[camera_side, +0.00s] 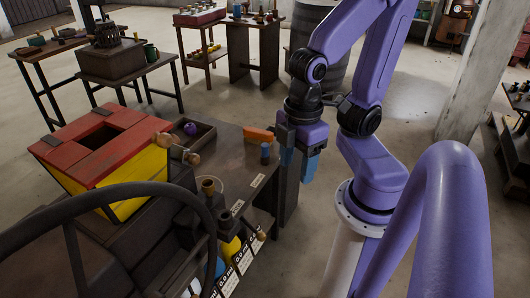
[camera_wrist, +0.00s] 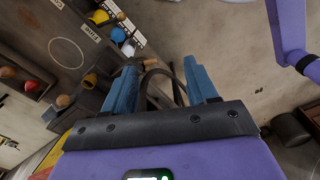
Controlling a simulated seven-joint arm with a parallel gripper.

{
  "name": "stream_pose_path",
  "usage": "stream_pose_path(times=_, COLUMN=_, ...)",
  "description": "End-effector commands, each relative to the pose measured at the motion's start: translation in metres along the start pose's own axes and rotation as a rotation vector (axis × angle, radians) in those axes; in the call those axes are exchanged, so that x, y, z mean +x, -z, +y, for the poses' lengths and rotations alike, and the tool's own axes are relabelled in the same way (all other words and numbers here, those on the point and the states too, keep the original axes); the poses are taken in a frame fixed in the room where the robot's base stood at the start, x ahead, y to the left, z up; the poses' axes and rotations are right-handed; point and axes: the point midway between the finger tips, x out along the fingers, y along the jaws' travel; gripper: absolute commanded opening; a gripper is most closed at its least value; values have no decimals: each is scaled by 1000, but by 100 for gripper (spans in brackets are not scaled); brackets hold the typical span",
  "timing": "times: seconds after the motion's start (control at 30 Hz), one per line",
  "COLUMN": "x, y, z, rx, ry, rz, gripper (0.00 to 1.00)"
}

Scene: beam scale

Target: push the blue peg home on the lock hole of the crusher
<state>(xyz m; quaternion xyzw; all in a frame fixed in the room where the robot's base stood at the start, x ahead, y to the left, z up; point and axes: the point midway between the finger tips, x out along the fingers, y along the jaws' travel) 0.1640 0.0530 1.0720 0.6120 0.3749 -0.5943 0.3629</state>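In the side view a small dark blue peg (camera_side: 265,153) stands upright near the right edge of the dark workbench, just in front of an orange piece. I cannot tell how deep it sits, and no lock hole shows around it. The crusher appears to be the red and yellow box (camera_side: 107,150) at the left of the bench, with a handle on its side. My gripper (camera_side: 298,168) points down just right of the peg, past the bench edge, apart from the peg. In the wrist view its two blue fingers (camera_wrist: 162,85) are spread with nothing clearly held between them.
The orange piece (camera_side: 259,134) lies behind the peg. An open tray (camera_side: 205,137) with a purple ball is beside the crusher. A large dark wheel (camera_side: 75,250) crosses the foreground. Yellow and blue pieces with labels line the front bench edge.

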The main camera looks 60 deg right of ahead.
Motion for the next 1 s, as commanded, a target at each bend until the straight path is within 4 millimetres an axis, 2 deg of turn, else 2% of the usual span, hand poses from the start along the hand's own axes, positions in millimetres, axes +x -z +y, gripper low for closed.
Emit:
stream_pose_path(times=0.3, x=1, y=0, z=1, rx=1, ry=-4, rz=-6, gripper=61)
stream_pose_path(times=0.43, x=10, y=-1, z=16, rx=8, ry=-50, rz=-72, gripper=61)
stream_pose_path(times=0.57, x=26, y=-6, z=50, rx=13, ry=-150, rz=-213, gripper=61)
stream_pose_path(times=0.77, x=50, y=-19, z=111, rx=-8, ry=-315, rz=-471, gripper=61)
stream_pose_path(times=1.0, x=75, y=-37, z=175, rx=-96, ry=-459, rz=-754, gripper=61)
